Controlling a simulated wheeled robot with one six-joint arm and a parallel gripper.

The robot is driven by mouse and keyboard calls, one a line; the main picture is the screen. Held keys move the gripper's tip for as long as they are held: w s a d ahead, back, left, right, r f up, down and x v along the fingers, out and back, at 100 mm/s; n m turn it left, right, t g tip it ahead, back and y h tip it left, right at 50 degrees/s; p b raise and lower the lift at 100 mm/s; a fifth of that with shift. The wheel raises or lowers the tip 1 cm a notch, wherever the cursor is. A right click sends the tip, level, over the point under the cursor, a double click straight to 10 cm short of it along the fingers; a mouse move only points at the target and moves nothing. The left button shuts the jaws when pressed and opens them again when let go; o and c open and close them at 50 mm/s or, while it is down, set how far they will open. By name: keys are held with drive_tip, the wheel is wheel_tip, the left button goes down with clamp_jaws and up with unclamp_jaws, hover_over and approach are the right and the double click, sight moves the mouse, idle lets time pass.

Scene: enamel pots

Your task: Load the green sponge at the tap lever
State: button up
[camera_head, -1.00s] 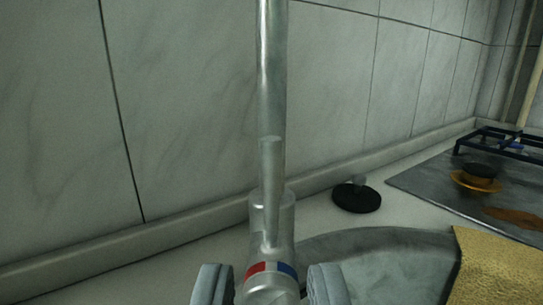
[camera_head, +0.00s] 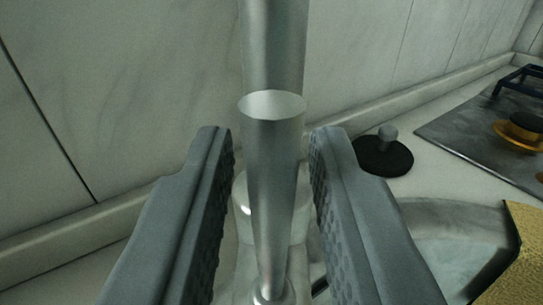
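The tap lever (camera_head: 271,190) is a metal rod, wider at its flat top end, standing upright from the tap body (camera_head: 243,215). The tall metal tap pipe (camera_head: 274,45) rises behind it. My gripper (camera_head: 270,145) is open, with one grey ridged finger on each side of the lever. A gap shows between each finger and the lever. No green sponge is visible.
A yellow cloth-like piece (camera_head: 522,250) lies at the right edge by the grey sink (camera_head: 455,225). A black plug (camera_head: 383,155) with a grey knob sits on the counter. A hob (camera_head: 475,130) stands at far right. The tiled wall (camera_head: 130,90) is close behind the tap.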

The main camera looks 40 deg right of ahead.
clamp_jaws()
drive_tip(key=shift+s+a+t+h, duration=0.35)
drive_tip(key=shift+t+h, duration=0.15)
unclamp_jaws()
drive_tip(key=v, duration=1.7)
